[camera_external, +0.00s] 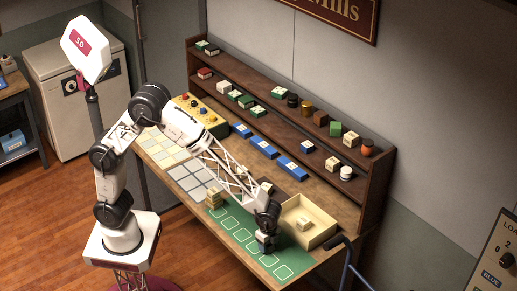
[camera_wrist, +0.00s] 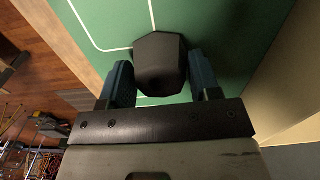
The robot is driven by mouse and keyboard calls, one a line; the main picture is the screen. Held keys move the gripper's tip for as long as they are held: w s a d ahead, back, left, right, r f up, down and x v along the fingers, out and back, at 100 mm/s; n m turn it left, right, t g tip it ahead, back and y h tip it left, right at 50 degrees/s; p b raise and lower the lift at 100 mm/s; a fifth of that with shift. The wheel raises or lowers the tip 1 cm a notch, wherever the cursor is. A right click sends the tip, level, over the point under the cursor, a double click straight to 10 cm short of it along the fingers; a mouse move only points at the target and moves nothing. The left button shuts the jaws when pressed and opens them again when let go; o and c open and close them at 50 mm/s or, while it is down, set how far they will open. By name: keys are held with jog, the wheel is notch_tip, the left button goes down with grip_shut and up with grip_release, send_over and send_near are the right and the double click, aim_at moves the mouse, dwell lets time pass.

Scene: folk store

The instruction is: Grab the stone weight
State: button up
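A dark grey, faceted block (camera_wrist: 160,62), which looks like the stone weight, stands on the green mat (camera_wrist: 225,30) in the wrist view. My gripper (camera_wrist: 161,75) has its two blue fingers on either side of the block, close against its left and right edges. I cannot tell whether they press on it. In the external view my gripper (camera_external: 266,243) is low over the green mat near the table's front edge. The block is hard to make out there, as the gripper covers it.
A cream tray (camera_external: 322,237) with a small block in it stands just right of my gripper. A shelf of small goods (camera_external: 385,165) runs along the back.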

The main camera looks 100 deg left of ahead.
jog(key=c, duration=0.4)
jog(key=shift+c, duration=0.2)
jog(key=shift+r, duration=0.1)
jog(key=shift+r, duration=0.8)
notch_tip(320, 180, up, 2)
jog(key=shift+r, duration=0.1)
jog(key=s, duration=0.5)
jog(key=s+a, duration=0.1)
jog(key=s, duration=0.4)
jog(key=s+a+r, duration=0.1)
jog(key=s, duration=0.5)
jog(key=shift+a, duration=0.15)
jog(key=shift+w, duration=0.1)
